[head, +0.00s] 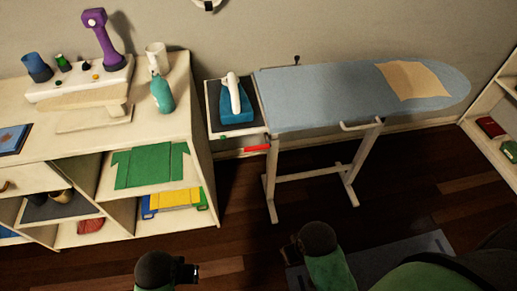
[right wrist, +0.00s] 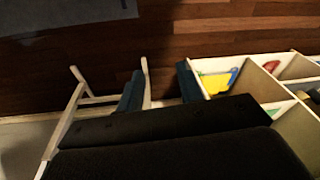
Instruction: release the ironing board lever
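The ironing board (head: 330,92) stands upright on white legs, its blue top level. A red lever (head: 257,148) sticks out under its left end, below the iron rest. My left gripper (head: 186,271) shows only as a small dark part at the bottom edge of the head view, well short of the lever. My right gripper (head: 290,250) is low in front of the board, apart from the lever; its fingers are unclear there. In the right wrist view two dark teal fingers stand apart, so the right gripper (right wrist: 160,90) is open and seems empty. The lever is not visible there.
A blue iron (head: 234,108) stands on the rest, and a tan cloth (head: 412,80) lies on the board. A shelf unit (head: 205,165) with folded clothes stands close at left; another shelf (head: 490,140) is at right. Wooden floor between is clear; a grey mat (head: 425,248) lies in front.

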